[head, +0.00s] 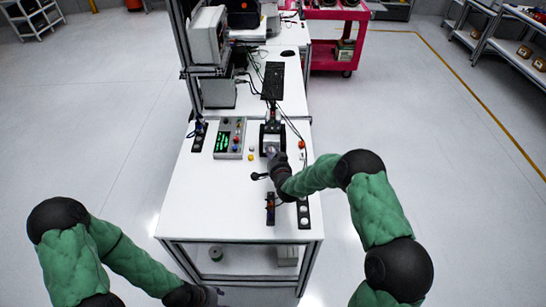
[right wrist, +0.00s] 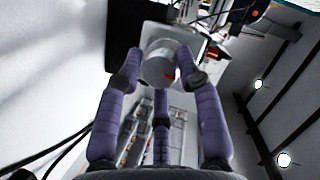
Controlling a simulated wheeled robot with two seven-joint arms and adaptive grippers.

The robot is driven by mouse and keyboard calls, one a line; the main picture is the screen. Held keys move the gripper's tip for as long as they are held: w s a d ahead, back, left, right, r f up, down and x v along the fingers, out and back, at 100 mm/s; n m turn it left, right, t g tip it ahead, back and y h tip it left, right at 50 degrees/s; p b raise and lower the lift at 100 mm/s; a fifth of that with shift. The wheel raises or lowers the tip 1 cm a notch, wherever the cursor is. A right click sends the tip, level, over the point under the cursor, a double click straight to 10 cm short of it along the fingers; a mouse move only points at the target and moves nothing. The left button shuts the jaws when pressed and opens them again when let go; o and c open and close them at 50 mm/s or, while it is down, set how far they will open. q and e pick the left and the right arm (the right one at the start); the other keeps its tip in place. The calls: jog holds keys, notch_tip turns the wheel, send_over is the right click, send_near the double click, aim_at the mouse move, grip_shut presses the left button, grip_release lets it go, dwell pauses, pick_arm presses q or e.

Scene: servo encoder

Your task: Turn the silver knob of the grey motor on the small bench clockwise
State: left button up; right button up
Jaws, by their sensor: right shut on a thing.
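The grey motor (head: 271,141) stands on the small white bench (head: 205,220) in the head view. My right gripper (head: 275,160) reaches the front of the motor from the right and hides most of the knob in the head view. In the right wrist view its purple-padded fingers (right wrist: 160,82) are shut around the knob. My left gripper (head: 206,296) is low, in front of the bench; its fingers are too unclear to read.
A control box (head: 229,138) with green lights and buttons stands left of the motor. A black keyboard (head: 273,81) lies behind it. Dark holders (head: 304,213) are on the bench front. Cables run along the right side. A pink cart (head: 325,57) stands far behind. Floor on both sides is clear.

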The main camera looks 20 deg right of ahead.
jog(key=shift+s+a, duration=0.1)
jog(key=shift+a, duration=0.15)
jog(key=o, duration=1)
jog(key=shift+f, duration=0.1)
jog(key=shift+o, duration=0.3)
jog(key=shift+a, duration=0.1)
jog(key=shift+s+r, duration=0.25)
jog(key=shift+s, duration=0.05)
jog(key=v, duration=1.1)
jog(key=shift+s, duration=0.1)
